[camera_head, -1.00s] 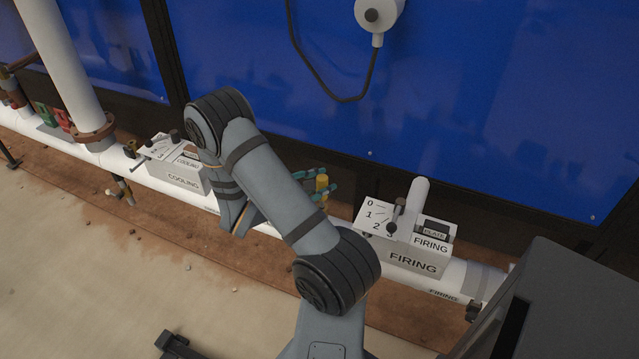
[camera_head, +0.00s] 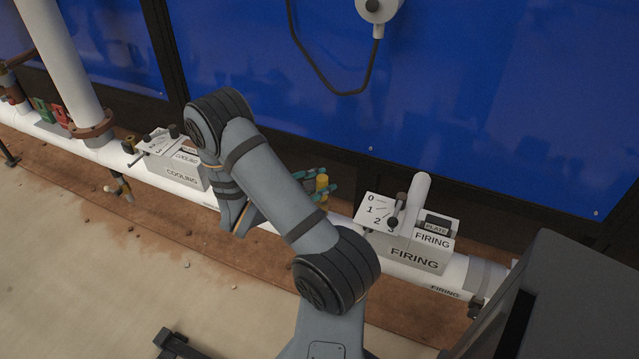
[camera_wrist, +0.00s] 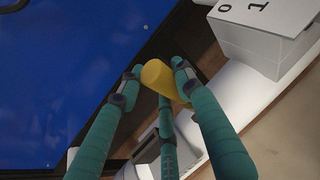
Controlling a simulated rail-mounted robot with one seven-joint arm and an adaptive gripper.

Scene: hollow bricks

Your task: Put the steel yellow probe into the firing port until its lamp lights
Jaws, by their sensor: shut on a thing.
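The yellow probe (camera_head: 321,184) is a short cylinder, held between the teal fingers of my gripper (camera_head: 319,187). In the wrist view the probe (camera_wrist: 160,78) shows its round end, with my gripper (camera_wrist: 156,80) shut on it; the rest of it is partly hidden by the fingers. The firing box (camera_head: 412,254) is a grey-white block on the pipe, to the right of the probe and apart from it. It carries a 0-to-3 dial plate with a dark lever, and a FIRING label beside a dark slot. I cannot make out the port's opening or a lit lamp.
The cooling box (camera_head: 183,174) stands further left on the white pipe (camera_head: 340,226). A dark grey cabinet (camera_head: 565,300) stands at the right front. A blue panel (camera_head: 480,90) backs the scene.

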